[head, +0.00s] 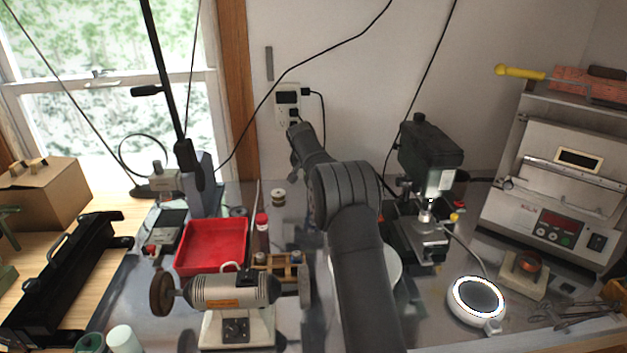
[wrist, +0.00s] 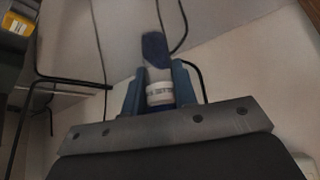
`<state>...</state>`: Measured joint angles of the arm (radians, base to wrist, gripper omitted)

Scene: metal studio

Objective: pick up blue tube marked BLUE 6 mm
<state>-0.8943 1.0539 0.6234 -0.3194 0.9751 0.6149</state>
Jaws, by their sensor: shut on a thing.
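My gripper (wrist: 158,88) is shut on a blue tube (wrist: 155,50) in the wrist view. The tube stands between the two blue-grey fingers, with its dark blue end sticking out past the fingertips. A white label band (wrist: 160,93) with small dark print shows between the fingers; the print is too small to read. In the head view my arm rises through the middle and hides the gripper and the tube.
A red tray (head: 211,247), a bench grinder (head: 235,290) and a small wooden rack (head: 280,268) stand left of my arm. A drill press (head: 430,160), ring lamp (head: 477,301) and kiln (head: 560,180) stand right. A power outlet (head: 288,97) with cables is on the wall behind.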

